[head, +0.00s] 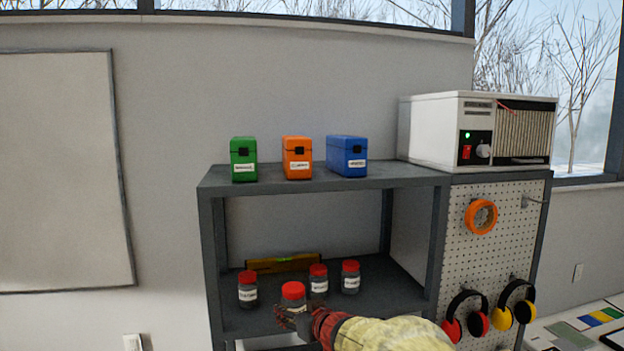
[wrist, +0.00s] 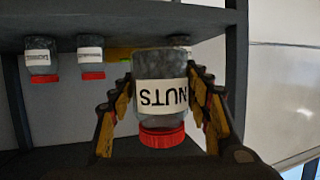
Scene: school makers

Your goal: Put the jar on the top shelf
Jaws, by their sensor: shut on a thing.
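My gripper (head: 298,316) is shut on a dark-bodied jar with a red lid (head: 293,292), at the front of the shelf unit's lower shelf (head: 385,300). In the wrist view, which is upside down, the jar (wrist: 160,135) sits between both fingers, with "NUTS" on its white label. I cannot tell whether its base touches the shelf. The top shelf (head: 265,188) is a dark grey board above. It carries a green box (head: 243,158), an orange box (head: 297,157) and a blue box (head: 347,155) along its length.
Three similar jars stand nearby: one left (head: 247,290), one behind (head: 318,283), one right (head: 351,278). A yellow level (head: 283,263) lies at the back. A white machine (head: 470,130) stands right of the top shelf. Bare strips show before the boxes and right of the blue one.

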